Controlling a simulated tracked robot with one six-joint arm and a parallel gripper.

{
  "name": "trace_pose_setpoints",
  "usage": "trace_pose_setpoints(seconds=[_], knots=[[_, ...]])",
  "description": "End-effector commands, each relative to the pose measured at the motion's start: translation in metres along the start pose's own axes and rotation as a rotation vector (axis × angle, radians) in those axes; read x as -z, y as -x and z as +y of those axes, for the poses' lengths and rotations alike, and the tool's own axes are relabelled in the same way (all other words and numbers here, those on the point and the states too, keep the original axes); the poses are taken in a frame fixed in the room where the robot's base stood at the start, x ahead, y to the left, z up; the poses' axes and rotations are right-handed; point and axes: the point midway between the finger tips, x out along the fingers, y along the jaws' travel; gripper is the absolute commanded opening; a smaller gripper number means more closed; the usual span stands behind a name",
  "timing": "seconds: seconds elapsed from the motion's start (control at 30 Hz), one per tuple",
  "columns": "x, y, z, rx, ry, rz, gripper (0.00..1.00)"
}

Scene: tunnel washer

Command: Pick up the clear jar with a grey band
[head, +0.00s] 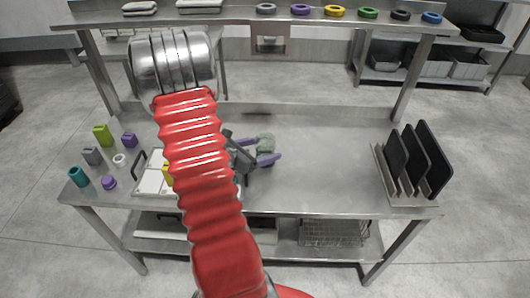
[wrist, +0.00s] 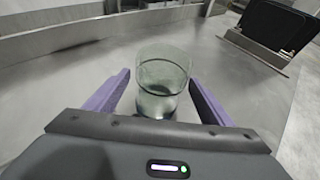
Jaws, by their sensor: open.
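The clear jar (wrist: 162,88) stands upright on the steel table in the middle of the wrist view. Its glass is greenish and see-through, with a darker line around it; I cannot tell clearly whether this is the grey band. In the head view the jar (head: 266,143) is small and partly hidden by the fingers. My gripper (wrist: 158,78) is open, with one purple finger on each side of the jar. It also shows in the head view (head: 271,149). The jar's base is partly hidden by my gripper.
A rack of black boards (head: 412,165) stands at the table's right end. Small coloured blocks and rings, such as a green block (head: 102,135), and a white tray (head: 147,180) are on the left. An upper shelf (head: 340,21) holds coloured rings. The table's right middle is clear.

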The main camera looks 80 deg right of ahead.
Motion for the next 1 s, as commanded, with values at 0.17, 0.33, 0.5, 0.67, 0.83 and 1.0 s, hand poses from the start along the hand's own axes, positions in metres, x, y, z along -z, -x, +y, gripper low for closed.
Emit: trace_pose_setpoints(seconds=[0.17, 0.33, 0.5, 0.67, 0.83, 1.0], knots=[[0.0004, -0.0112, -0.0003, 0.0, 0.001, 0.001, 0.75], [0.0003, -0.0111, 0.0001, -0.001, 0.001, 0.001, 0.75], [0.0004, -0.0109, 0.0002, -0.001, 0.001, 0.001, 0.75], [0.0004, -0.0108, 0.0003, -0.001, 0.001, 0.001, 0.75], [0.0004, -0.0107, 0.0004, -0.002, 0.001, 0.0, 0.65], [0.0004, -0.0106, 0.0004, -0.002, 0.001, 0.001, 0.53]])
